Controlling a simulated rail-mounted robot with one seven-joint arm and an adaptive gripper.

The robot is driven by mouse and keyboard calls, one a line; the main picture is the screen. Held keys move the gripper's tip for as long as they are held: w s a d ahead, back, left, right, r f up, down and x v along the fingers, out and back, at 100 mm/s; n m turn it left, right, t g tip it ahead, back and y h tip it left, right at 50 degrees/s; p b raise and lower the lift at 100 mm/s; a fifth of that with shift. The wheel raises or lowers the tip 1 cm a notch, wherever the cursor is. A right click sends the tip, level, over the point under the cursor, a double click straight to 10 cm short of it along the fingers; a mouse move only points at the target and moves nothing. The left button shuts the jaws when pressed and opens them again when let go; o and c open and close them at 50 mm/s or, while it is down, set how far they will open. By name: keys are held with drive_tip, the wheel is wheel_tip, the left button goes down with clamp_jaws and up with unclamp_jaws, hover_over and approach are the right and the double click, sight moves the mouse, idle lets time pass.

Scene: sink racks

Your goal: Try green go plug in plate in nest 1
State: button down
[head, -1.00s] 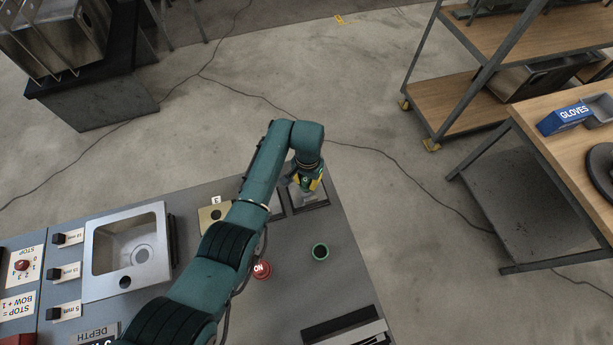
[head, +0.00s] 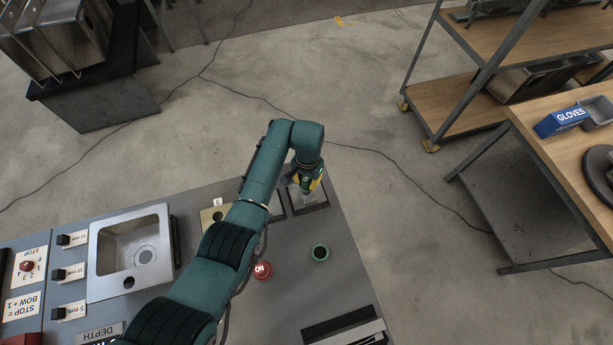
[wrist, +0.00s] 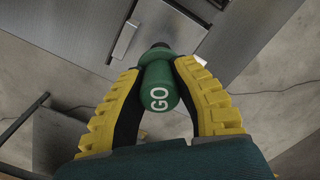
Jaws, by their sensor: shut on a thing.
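My gripper (head: 307,184) is at the far right part of the grey bench in the head view, over a dark-framed nest (head: 318,206). In the wrist view its yellow-padded fingers (wrist: 158,95) are shut on the green plug (wrist: 158,88), whose end facing the camera reads GO. The plug's far end has a dark, narrower tip near a light grey plate (wrist: 146,25). I cannot tell whether the tip touches the plate or is in a hole. The nest's number is not readable.
A small steel sink (head: 134,249) lies at left. A dark block (head: 340,325) is at the front right. A wooden table (head: 560,110) stands at right.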

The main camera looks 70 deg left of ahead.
drive_tip(key=shift+r+p, duration=1.35)
drive_tip(key=shift+r, duration=0.3)
